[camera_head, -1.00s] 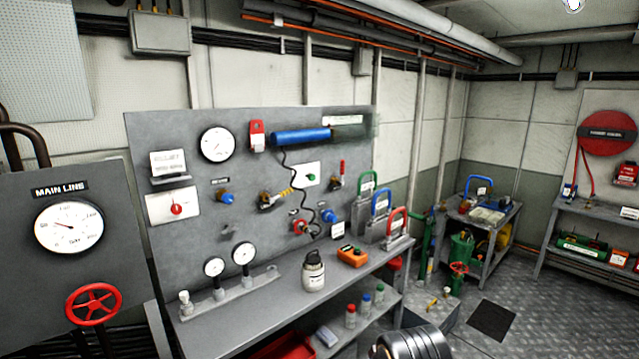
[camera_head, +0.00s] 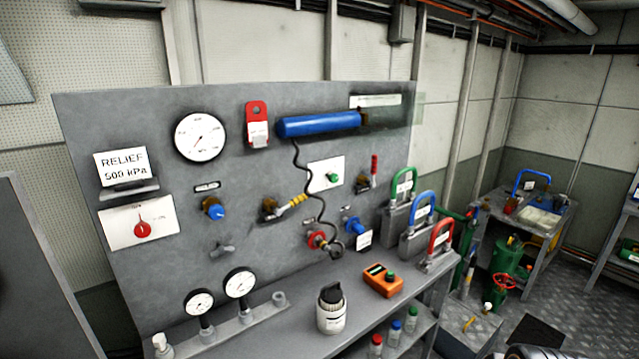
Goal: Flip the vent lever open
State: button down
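No label that I can read marks a vent lever, so I cannot tell which fitting it is. The grey panel (camera_head: 120,270) carries several candidates. A valve with a red upright handle (camera_head: 374,168) sits at the upper right. A small grey lever or tap (camera_head: 222,249) sits lower left, below a blue-knobbed fitting (camera_head: 213,209). A red switch (camera_head: 142,230) on a white plate is at the left. My gripper is not in view.
A shelf bench (camera_head: 365,308) runs below the panel, holding a white jar (camera_head: 331,312), an orange box (camera_head: 382,281), two small gauges and several coloured-handled padlock-like blocks. A blue cylinder (camera_head: 320,124) with a hanging black coiled hose crosses the panel. Floor (camera_head: 490,325) shows at right.

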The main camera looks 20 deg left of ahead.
aim_at(297, 201)
jog(key=u, duration=0.3)
jog(key=i, duration=0.8)
jog(key=u, duration=0.6)
